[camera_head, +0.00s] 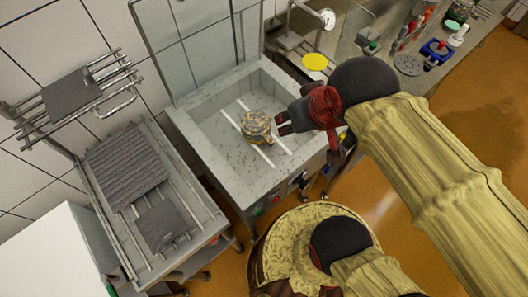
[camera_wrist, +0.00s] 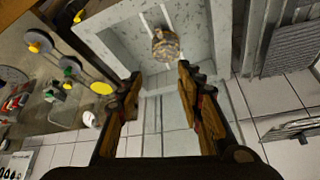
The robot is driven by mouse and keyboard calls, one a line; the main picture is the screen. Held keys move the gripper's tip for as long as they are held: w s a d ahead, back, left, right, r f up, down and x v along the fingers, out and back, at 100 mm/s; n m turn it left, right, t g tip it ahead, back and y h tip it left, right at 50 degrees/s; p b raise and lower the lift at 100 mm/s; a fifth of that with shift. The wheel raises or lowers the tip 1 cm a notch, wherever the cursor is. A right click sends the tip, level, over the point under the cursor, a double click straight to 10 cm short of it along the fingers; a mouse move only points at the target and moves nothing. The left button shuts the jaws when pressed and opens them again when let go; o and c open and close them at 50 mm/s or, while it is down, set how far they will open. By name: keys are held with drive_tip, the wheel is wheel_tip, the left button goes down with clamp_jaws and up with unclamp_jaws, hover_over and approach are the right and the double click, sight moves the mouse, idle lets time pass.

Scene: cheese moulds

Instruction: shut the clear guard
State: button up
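The clear guard (camera_head: 205,45) stands raised at the back edge of a grey basin (camera_head: 192,128), in front of the tiled wall. It is see-through, with thin dark edges. A round brownish mould (camera_head: 256,126) sits on two pale rails inside the basin; it also shows in the wrist view (camera_wrist: 165,44). My gripper (camera_head: 281,122) is over the basin's right side, close to the mould in the head view. In the wrist view my gripper (camera_wrist: 158,80) has its fingers wide apart with nothing between them. The guard is hard to make out there.
Left of the basin is a rack table with dark ribbed mats (camera_head: 127,165), below a wall shelf (camera_head: 72,98). Right of it is a counter with a gauge (camera_head: 327,18), a yellow disc (camera_head: 315,61) and tools. A round tub (camera_head: 290,240) stands in front.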

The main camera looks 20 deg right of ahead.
drive_tip(key=c, duration=0.4)
